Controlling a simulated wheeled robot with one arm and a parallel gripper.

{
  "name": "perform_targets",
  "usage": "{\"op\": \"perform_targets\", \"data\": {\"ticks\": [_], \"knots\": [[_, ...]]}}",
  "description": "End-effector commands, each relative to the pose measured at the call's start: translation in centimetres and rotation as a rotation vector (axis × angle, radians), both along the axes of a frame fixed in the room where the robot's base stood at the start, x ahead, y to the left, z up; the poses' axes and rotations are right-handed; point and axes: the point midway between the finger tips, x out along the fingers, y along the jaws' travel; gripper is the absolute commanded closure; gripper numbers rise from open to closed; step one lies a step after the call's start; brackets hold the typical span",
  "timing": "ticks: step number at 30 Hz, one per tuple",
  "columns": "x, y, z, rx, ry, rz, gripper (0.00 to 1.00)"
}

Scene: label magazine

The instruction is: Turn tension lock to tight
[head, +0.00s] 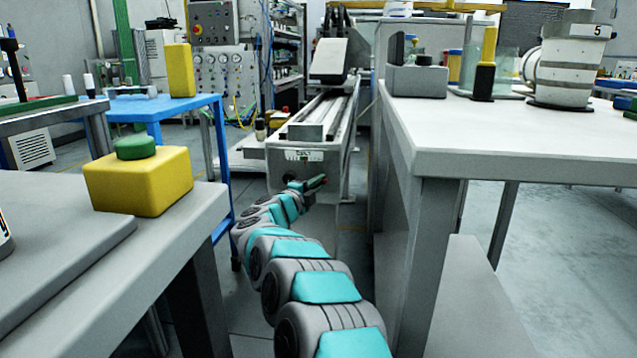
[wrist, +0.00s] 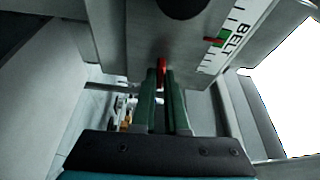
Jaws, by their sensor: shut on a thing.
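The grey conveyor machine (head: 300,160) stands ahead in the head view, with a white scale label on its end face. In the wrist view the label (wrist: 228,45) reads BELT and carries tick marks and a small green and red marker (wrist: 214,40). A narrow red piece, seemingly the tension lock's handle (wrist: 161,68), shows between my fingertips below that face. My gripper (wrist: 167,78) is shut on it; it also shows small in the head view (head: 318,183). The fingers hide most of the red piece, so its setting cannot be read.
A dark round part (wrist: 182,5) sits above the fingers. A white-topped bench (head: 520,120) stands close on the right. A grey table (head: 90,265) with a yellow box (head: 140,185) and a blue table (head: 165,110) stand left. My arm runs along the floor gap between.

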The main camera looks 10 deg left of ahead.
Motion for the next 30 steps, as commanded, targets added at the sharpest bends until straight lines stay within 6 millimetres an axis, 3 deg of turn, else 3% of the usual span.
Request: {"op": "perform_targets", "data": {"ticks": [21,22,30], "knots": [[0.03,-0.21,-0.06,0.074,-0.002,-0.004,1.00],[0.03,-0.21,-0.06,0.074,-0.002,-0.004,0.87],[0.02,-0.11,-0.03,0.073,-0.003,-0.002,0.59]]}}
